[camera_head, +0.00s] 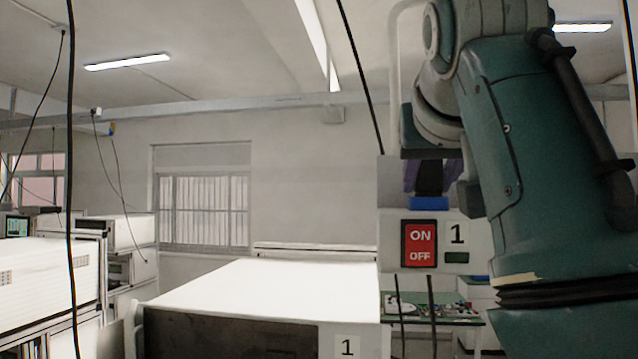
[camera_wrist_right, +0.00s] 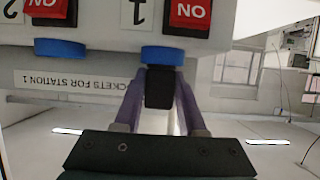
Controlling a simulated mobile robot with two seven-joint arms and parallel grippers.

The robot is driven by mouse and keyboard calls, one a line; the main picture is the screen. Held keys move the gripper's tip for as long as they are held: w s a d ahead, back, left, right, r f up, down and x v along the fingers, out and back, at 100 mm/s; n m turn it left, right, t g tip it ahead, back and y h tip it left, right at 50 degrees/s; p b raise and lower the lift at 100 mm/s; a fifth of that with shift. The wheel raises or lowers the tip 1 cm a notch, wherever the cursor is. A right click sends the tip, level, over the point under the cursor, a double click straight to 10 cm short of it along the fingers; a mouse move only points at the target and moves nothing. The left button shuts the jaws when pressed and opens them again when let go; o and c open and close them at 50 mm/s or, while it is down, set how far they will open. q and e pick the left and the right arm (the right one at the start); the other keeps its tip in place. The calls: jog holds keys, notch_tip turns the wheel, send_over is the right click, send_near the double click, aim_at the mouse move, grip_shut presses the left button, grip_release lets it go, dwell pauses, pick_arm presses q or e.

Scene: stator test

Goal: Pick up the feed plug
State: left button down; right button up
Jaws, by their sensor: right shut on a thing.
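The black feed plug (camera_wrist_right: 160,88) is between the purple fingers of my right gripper (camera_wrist_right: 160,82) in the right wrist view, which is shut on it. In the head view the plug (camera_head: 430,180) shows dark above the blue socket (camera_head: 429,203), with my right gripper (camera_head: 430,172) partly hidden behind my arm. My left gripper is not in view.
A white-topped cabinet (camera_head: 250,290) stands in front; black cables hang at the left.

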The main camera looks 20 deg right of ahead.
grip_shut()
